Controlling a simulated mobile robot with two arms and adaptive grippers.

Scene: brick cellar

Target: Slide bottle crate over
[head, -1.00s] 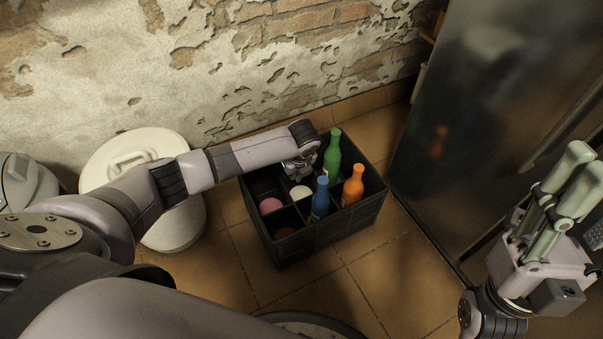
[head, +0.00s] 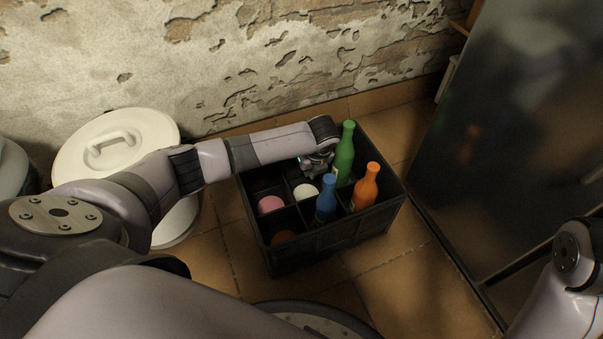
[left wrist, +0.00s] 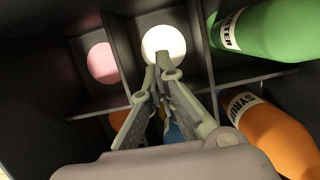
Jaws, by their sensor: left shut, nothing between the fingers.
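The black bottle crate (head: 335,236) stands on the tiled floor. It holds a green bottle (head: 345,158), an orange bottle (head: 366,187) and a blue bottle (head: 326,202), all upright. Pink (head: 270,205), white (head: 305,191) and brownish (head: 283,237) round things sit in other compartments. My left gripper (head: 315,166) is at the crate's far side, beside the green bottle. In the left wrist view the gripper (left wrist: 162,62) is shut and empty, its tips in front of the white round thing. It partly hides the blue bottle (left wrist: 172,132). My right gripper is out of view.
A dark, shiny appliance (head: 500,130) stands close to the crate's right. A white lidded bin (head: 118,150) is at the left. A peeling brick wall (head: 280,60) runs behind. Some tile floor (head: 400,290) is clear in front of the appliance.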

